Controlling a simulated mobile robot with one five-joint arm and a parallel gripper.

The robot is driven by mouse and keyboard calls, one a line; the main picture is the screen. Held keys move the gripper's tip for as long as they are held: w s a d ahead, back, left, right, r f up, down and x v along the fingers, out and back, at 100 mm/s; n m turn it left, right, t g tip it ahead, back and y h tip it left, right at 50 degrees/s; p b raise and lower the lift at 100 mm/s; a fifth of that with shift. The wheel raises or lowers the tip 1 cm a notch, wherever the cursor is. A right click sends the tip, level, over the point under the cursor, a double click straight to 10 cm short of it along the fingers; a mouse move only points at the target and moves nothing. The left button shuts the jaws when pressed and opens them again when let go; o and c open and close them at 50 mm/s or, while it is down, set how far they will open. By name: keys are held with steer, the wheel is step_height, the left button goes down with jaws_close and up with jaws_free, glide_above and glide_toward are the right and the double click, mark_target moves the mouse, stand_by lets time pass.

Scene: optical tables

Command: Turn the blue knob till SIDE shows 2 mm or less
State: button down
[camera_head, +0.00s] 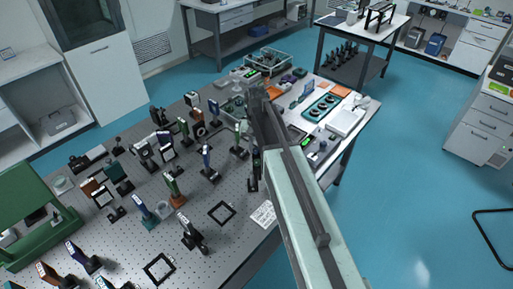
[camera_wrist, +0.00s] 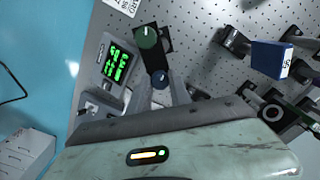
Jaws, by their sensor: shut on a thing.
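The blue knob (camera_wrist: 159,78) shows in the wrist view just past my gripper (camera_wrist: 163,90), at the ends of its grey fingers. My gripper is shut on the blue knob, and the fingers partly hide its near side. A green knob (camera_wrist: 147,37) sits beyond it on a black mount. Left of the knobs is a dark display (camera_wrist: 117,66) with several lines of green digits, tilted and too small to read surely, so the SIDE value cannot be told. In the head view my arm hides the gripper's fingertips and the blue knob.
A blue-headed post (camera_wrist: 270,58) stands right of the knobs. The perforated optical table (camera_head: 235,190) carries several posts and mounts left of my arm. A white card (camera_head: 264,215) lies by the front edge. Blue floor (camera_head: 420,200) is open at right.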

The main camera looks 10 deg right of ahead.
mark_target(256, 149)
steer(key=n, duration=0.9)
stand_by(0.5)
steer(key=c, duration=1.2)
jaws_free()
step_height(256, 149, up, 8)
steer(key=p, duration=0.8)
steer(key=shift+f, duration=0.1)
